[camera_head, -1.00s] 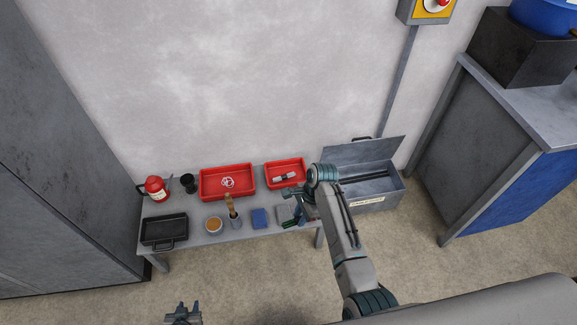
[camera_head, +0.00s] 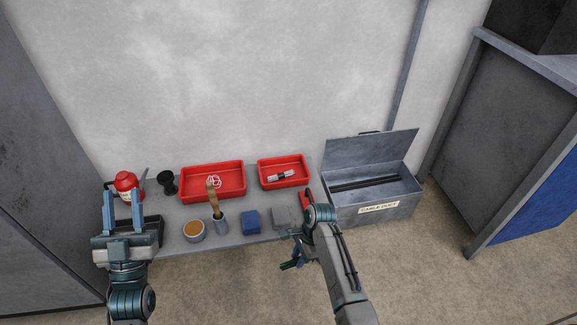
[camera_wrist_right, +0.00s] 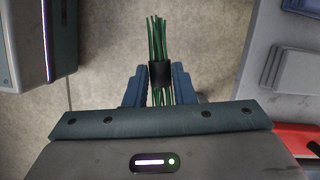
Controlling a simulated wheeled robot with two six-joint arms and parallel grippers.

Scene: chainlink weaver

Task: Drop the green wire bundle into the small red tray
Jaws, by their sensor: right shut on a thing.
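The green wire bundle (camera_head: 289,265) is held in my right gripper (camera_head: 293,254), just off the table's front edge. In the right wrist view, the bundle (camera_wrist_right: 158,38) has a black band, and the right gripper (camera_wrist_right: 159,82) is shut around it. The small red tray (camera_head: 288,184) stands at the back right of the table, behind the right gripper. A pale bundle with a dark band (camera_head: 283,175) lies in it. My left gripper (camera_head: 122,198) is open and empty at the left, in front of the red jug and partly hiding the black tray.
An open grey metal box (camera_head: 375,211) stands right of the table.

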